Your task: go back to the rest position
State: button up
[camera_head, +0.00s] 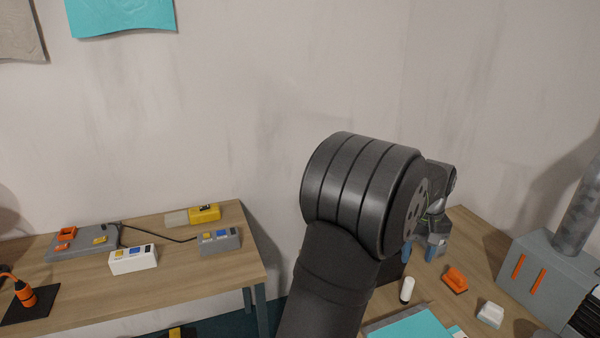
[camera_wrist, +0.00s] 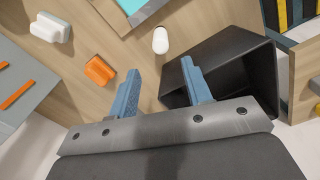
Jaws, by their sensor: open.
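My gripper (camera_wrist: 163,92) is open, its two blue fingers apart with nothing between them in the wrist view. It is over the right-hand table, near a black open-topped bin (camera_wrist: 238,70), and its right finger overlaps the bin's edge in the picture. In the head view my gripper (camera_head: 432,252) is small and partly hidden behind my dark arm. An orange block (camera_head: 455,280) and a white cylinder (camera_head: 407,290) are on the table near it. They also show in the wrist view as the orange block (camera_wrist: 99,70) and the white cylinder (camera_wrist: 160,40).
A white block (camera_head: 490,314) and a teal sheet (camera_head: 410,328) lie on the right table. A grey box with orange slots (camera_head: 545,275) stands at right. The left table (camera_head: 190,275) holds a white switch box (camera_head: 133,260), a grey one (camera_head: 218,241) and a yellow tool (camera_head: 205,213).

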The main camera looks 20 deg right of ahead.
aim_at(410, 280)
notch_tip(410, 280, down, 10)
jog(key=shift+f, duration=0.15)
jog(key=shift+r, duration=1.65)
